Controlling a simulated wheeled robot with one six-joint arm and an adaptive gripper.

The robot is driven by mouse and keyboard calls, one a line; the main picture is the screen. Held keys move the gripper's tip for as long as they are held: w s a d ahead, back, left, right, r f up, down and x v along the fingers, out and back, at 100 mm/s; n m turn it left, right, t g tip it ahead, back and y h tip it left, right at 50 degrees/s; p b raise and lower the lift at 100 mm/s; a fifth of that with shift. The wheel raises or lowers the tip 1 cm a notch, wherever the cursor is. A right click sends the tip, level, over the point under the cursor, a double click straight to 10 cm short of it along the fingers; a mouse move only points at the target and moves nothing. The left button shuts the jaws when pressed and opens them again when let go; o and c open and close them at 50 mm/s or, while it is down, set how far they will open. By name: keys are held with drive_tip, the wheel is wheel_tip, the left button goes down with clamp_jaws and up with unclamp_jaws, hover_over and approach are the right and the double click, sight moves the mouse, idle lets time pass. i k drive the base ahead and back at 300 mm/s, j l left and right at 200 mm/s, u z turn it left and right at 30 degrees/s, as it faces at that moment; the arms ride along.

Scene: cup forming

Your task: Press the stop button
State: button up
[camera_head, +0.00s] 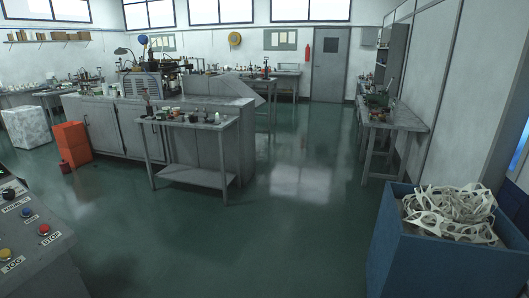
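The stop button (44,229) is a red round button on a grey sloped control panel (62,255) at the lower left edge of the head view. A label reading STOP (50,239) sits just below it. On the same panel are a blue button (27,213), a yellow button (5,254) labelled JOG and a dark knob (8,194) with a label under it. The panel is cut off by the left and bottom edges of the picture. My gripper is not in view.
A blue bin (400,245) with white scrap stands at the lower right. A small metal table (195,178) stands before a long grey cabinet (110,125). A workbench (405,117) lines the right wall. The green floor (230,250) between panel and bin is clear.

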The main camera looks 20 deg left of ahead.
sight(44, 228)
drive_tip(key=i+u, duration=0.2)
drive_tip(key=i, duration=0.4)
drive_tip(key=i+l+u, duration=0.2)
drive_tip(key=i, duration=0.4)
drive_tip(key=i+u, duration=0.2)
drive_tip(key=i, duration=0.35)
drive_tip(key=i+j+u, duration=0.1)
drive_tip(key=i+u, duration=0.55)
drive_tip(key=u, duration=0.25)
drive_tip(key=i+l+u, duration=0.15)
drive_tip(key=i+u, duration=0.25)
drive_tip(key=i+l+u, duration=0.25)
drive_tip(key=u, duration=0.2)
drive_tip(key=i+l+u, duration=0.1)
drive_tip(key=i+u, duration=0.15)
drive_tip(key=u, duration=0.15)
drive_tip(key=i+l+u, duration=0.15)
drive_tip(key=u, duration=0.2)
drive_tip(key=i+l+u, duration=0.4)
drive_tip(key=k+j, duration=0.05)
drive_tip(key=j, duration=0.05)
